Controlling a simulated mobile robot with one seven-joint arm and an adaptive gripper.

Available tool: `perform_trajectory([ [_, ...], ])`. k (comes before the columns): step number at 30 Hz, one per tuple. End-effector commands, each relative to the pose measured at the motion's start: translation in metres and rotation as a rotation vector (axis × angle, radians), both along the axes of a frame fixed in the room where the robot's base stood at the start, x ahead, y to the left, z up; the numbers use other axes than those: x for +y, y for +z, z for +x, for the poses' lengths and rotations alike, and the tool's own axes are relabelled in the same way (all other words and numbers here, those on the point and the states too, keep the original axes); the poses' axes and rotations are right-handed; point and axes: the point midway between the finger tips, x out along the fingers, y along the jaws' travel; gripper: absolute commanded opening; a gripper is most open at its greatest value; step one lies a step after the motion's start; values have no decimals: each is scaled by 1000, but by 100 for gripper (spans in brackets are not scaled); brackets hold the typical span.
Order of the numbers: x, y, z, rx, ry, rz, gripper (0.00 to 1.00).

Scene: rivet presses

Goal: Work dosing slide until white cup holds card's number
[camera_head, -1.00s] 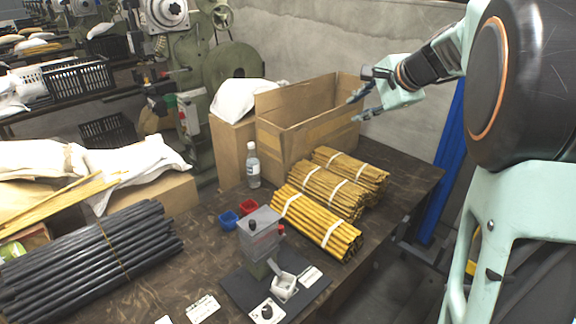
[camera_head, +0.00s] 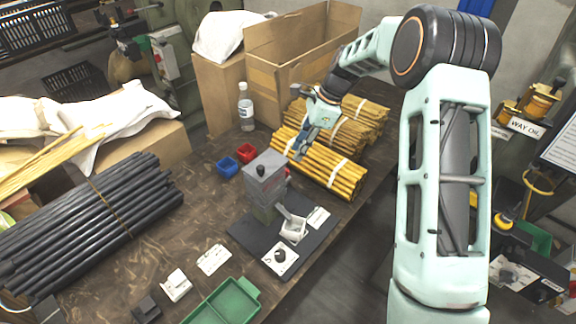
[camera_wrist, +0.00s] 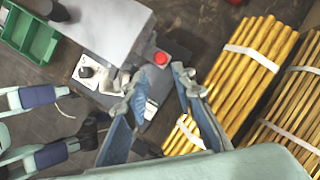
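The grey dispenser (camera_head: 264,178) stands on a black base plate (camera_head: 250,238), with a black knob on top. Its top shows as a pale panel in the wrist view (camera_wrist: 105,28). A red knob (camera_wrist: 160,58) sticks out of its side. The white cup (camera_head: 293,229) sits at the front below the spout; its contents cannot be made out. White cards lie beside the cup (camera_head: 318,217) and on the table (camera_head: 214,259); their print is unreadable. My gripper (camera_head: 300,152) is open and empty, right of the dispenser, above the bamboo. In the wrist view its fingertips (camera_wrist: 160,76) are near the red knob.
Bamboo bundles (camera_head: 325,165) lie right of the dispenser. Blue (camera_head: 227,167) and red (camera_head: 246,152) bins and a bottle (camera_head: 245,108) stand behind. A white plate with a black knob (camera_head: 280,257) and a green tray (camera_head: 225,303) are in front. Black rods (camera_head: 90,220) lie left.

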Motion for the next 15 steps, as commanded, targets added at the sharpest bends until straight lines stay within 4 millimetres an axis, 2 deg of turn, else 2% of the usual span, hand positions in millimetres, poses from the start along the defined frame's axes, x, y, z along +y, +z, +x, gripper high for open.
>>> perform_trajectory([
  [3,10,-23,-2,3,1,1,24],
  [9,23,-55,-4,2,0,2,24],
  [15,30,-72,-4,-1,0,0,24],
])
